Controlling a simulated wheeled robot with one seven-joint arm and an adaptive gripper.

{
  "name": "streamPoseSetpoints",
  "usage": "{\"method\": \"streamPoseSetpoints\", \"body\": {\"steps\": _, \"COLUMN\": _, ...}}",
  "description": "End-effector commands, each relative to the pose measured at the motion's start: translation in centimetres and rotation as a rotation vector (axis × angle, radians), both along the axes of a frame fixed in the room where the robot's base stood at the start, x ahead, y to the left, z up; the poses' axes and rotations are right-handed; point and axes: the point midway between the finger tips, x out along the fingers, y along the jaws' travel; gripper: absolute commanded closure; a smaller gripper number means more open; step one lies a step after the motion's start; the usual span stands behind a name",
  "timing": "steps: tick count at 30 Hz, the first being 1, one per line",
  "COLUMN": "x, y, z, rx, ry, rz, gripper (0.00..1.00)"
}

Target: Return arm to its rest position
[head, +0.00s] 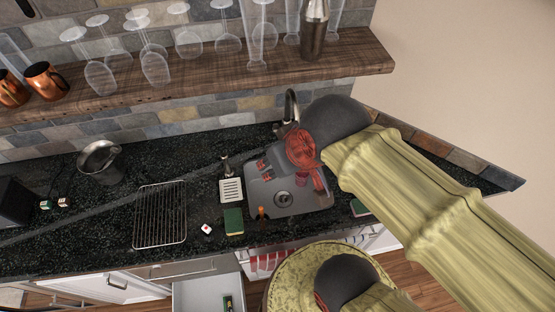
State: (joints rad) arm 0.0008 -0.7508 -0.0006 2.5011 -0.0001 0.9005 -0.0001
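My arm (420,210), with yellow-green sleeve-like links and dark grey joints, reaches in from the lower right of the head view. Its red wrist part is above the sink. My gripper (265,171), grey with small red tips, appears over the left side of the sink (285,209). It is small and partly covered by the wrist, so its opening is unclear. I see no object clearly held in it.
A faucet (291,104) stands close behind the wrist. A wooden shelf (200,75) with glasses hangs above. A wire rack (160,214), metal pitcher (100,160) and green block (233,221) are on the dark counter. An open drawer (200,296) juts out below.

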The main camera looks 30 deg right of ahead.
Motion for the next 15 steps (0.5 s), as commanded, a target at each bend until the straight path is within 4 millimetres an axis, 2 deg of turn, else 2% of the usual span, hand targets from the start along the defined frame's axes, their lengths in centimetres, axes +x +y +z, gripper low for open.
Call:
{"method": "streamPoseSetpoints", "body": {"steps": 5, "x": 0.0, "y": 0.0, "z": -0.6, "rx": 0.0, "ry": 0.0, "rz": 0.0, "gripper": 0.64}}
{"method": "streamPoseSetpoints", "body": {"steps": 8, "x": 0.0, "y": 0.0, "z": -1.8, "rx": 0.0, "ry": 0.0, "rz": 0.0, "gripper": 0.64}}
{"method": "streamPoseSetpoints", "body": {"steps": 15, "x": 0.0, "y": 0.0, "z": -6.5, "rx": 0.0, "ry": 0.0, "rz": 0.001, "gripper": 0.64}}
